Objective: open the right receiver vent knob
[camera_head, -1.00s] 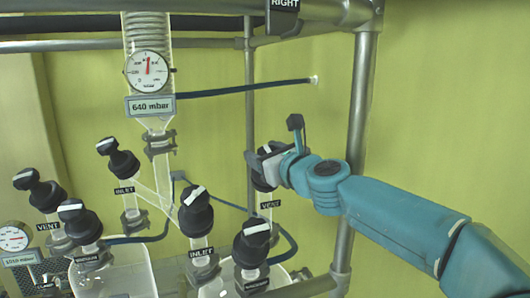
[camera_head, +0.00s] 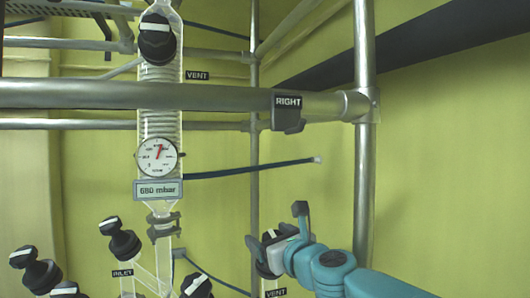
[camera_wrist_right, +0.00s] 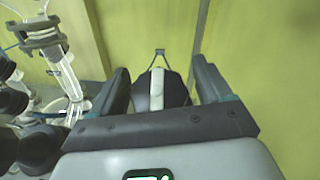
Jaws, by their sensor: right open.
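The black vent knob with a pale stripe (camera_wrist_right: 163,91) stands between the two fingers of my right gripper (camera_wrist_right: 160,72) in the right wrist view. The fingers are open, with a narrow gap on either side of the knob. The stripe runs nearly up and down there. In the head view my right gripper (camera_head: 265,252) is at this knob, low right of centre, and largely hides it. A VENT label (camera_head: 276,293) shows just below. My left gripper is not in view.
A RIGHT sign (camera_head: 288,101) hangs on the metal frame. Another black knob (camera_head: 157,38) sits high on the glass column, above a gauge (camera_head: 157,156) and a display reading about 680 mbar (camera_head: 158,190). Several knobs crowd the lower left. The wall side at right is free.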

